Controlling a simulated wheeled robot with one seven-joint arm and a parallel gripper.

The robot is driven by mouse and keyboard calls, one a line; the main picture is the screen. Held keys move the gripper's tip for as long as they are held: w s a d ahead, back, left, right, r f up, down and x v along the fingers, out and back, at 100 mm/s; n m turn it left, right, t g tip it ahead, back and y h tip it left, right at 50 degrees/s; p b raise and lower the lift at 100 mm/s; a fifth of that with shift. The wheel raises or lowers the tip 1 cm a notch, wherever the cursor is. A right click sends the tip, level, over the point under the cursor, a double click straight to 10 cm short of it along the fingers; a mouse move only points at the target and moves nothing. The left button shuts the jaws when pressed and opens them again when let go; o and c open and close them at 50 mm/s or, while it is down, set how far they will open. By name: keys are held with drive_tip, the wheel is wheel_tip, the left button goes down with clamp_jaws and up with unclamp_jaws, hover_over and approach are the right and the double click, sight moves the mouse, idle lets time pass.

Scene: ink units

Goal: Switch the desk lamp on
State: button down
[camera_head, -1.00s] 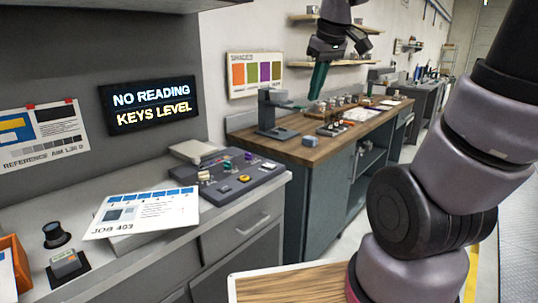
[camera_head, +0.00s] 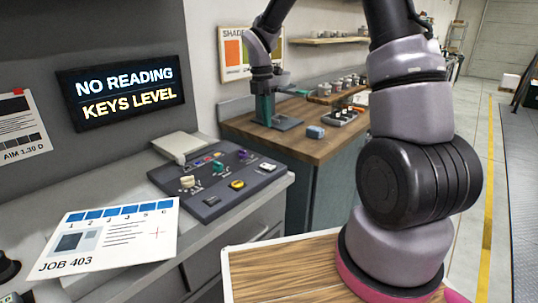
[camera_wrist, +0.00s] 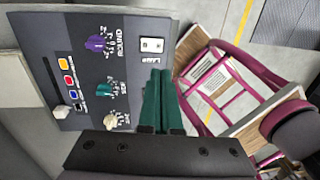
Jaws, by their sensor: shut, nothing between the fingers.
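The grey control console (camera_head: 210,205) lies on the near counter. Its white rocker switch (camera_head: 268,167) is at the right end; in the wrist view the rocker (camera_wrist: 151,45) sits beside the printed word LAMP. My gripper (camera_head: 263,118) points down beyond the console, in front of the wooden bench in the head view. In the wrist view its green fingers (camera_wrist: 159,76) are together and empty, near the console's edge and apart from the rocker in the picture. I cannot tell their height above the console. No desk lamp can be clearly identified.
The console also has a purple knob (camera_wrist: 98,44), a teal knob (camera_wrist: 104,89), a cream knob (camera_wrist: 110,122) and a yellow button (camera_head: 237,184). A JOB 403 sheet (camera_head: 125,235) lies left of it. A dark display (camera_head: 125,92) reads NO READING, KEYS LEVEL. A wooden bench (camera_head: 310,147) stands behind.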

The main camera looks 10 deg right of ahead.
sight(271, 166)
drive_tip(key=shift+w+f, duration=0.1)
drive_tip(key=shift+f, duration=0.1)
drive_tip(key=f, duration=0.4)
drive_tip(key=s+f, duration=0.1)
drive_tip(key=f, duration=0.4)
drive_tip(key=d+f, duration=0.1)
drive_tip(key=f, duration=0.3)
drive_tip(key=shift+s+f, duration=0.2)
drive_tip(key=shift+f, duration=0.1)
drive_tip(key=shift+s+f, duration=0.1)
drive_tip(key=shift+f, duration=0.1)
drive_tip(key=shift+w+a+r, duration=0.25)
drive_tip(key=shift+w+a, duration=0.2)
drive_tip(key=shift+w, duration=0.2)
